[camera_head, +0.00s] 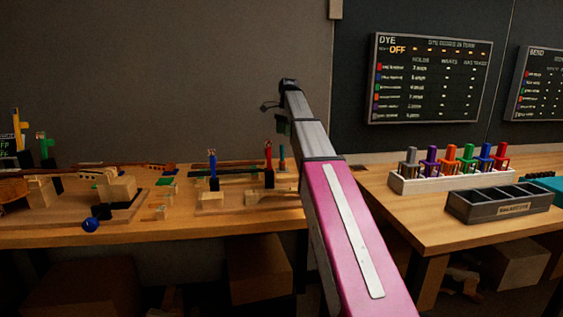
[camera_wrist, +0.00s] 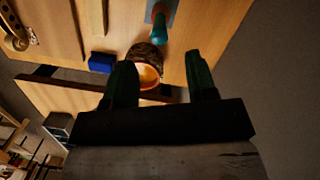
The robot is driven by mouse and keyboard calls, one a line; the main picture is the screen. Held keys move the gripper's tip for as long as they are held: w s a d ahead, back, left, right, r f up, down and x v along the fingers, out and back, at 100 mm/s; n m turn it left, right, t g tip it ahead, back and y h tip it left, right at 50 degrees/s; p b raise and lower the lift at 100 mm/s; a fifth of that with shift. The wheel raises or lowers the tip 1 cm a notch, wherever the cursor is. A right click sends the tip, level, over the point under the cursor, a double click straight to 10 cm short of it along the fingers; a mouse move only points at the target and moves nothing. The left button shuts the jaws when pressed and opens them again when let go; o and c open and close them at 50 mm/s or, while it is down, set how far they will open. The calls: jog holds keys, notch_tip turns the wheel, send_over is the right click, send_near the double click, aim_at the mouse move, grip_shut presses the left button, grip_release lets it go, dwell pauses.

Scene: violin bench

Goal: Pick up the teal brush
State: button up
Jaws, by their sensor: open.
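A slim teal upright thing (camera_head: 282,154), likely the teal brush, stands on the back bench just left of my arm. In the wrist view a teal handle (camera_wrist: 159,27) shows at the top, beyond my fingertips, on or against a grey-blue piece. My gripper (camera_wrist: 161,78) has two dark green fingers spread apart with nothing held between them. A round dark pot with an orange-lit inside (camera_wrist: 149,74) sits in view between the fingers. The handle is apart from the fingers. My arm hides part of the bench in the head view.
A red-handled tool (camera_head: 268,155) and a blue-handled tool (camera_head: 212,165) stand nearby on the bench. A blue block (camera_wrist: 101,62) lies left of the pot. A white rack (camera_head: 450,180) of coloured handles and a grey divided tray (camera_head: 500,205) occupy the right bench.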

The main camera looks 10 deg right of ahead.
aim_at(281, 161)
jog(key=f, duration=0.6)
jog(key=a+f, duration=0.1)
jog(key=f, duration=0.2)
jog(key=shift+s+a+f, duration=0.1)
jog(key=shift+s+f, duration=0.15)
jog(key=shift+f, duration=0.1)
grip_shut()
